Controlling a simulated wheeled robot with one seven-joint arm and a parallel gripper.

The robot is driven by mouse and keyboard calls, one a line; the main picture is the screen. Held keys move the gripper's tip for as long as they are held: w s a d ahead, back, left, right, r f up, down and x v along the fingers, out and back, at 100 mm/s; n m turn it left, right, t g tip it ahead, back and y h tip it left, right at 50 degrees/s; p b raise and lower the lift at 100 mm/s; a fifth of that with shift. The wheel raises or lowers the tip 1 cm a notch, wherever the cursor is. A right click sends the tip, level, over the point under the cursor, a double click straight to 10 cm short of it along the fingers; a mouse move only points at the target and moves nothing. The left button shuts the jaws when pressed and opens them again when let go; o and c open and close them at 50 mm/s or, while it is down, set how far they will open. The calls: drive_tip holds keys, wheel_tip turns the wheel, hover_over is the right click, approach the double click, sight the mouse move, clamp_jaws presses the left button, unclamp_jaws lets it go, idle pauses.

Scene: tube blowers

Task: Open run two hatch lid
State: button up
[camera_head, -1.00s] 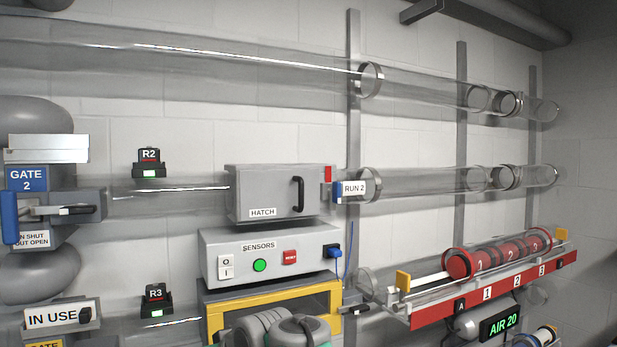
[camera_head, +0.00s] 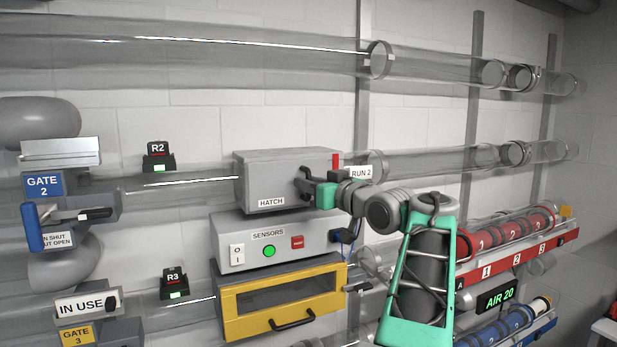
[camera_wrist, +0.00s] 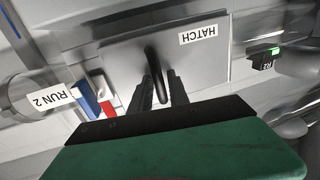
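The run two hatch (camera_head: 265,180) is a grey box on the clear run two tube, labelled HATCH on its front, and its lid looks closed. A dark bar handle stands on the right of its front. In the wrist view the handle (camera_wrist: 157,70) rises between the two dark fingers of my gripper (camera_wrist: 161,88). The fingers are apart, one on each side of the bar, with a narrow gap showing. A red tab (camera_head: 335,160) and a RUN 2 label (camera_head: 361,173) sit at the hatch's right end.
A sensors box (camera_head: 225,252) is just below the hatch, above a yellow-framed drawer (camera_head: 228,300). Gate 2 (camera_head: 42,186) and the R2 sensor (camera_head: 158,155) are to the left. A red carrier rack (camera_head: 520,252) is at the right, beyond my arm.

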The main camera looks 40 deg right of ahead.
drive_tip(key=shift+c, duration=0.2)
clamp_jaws()
idle(1.3)
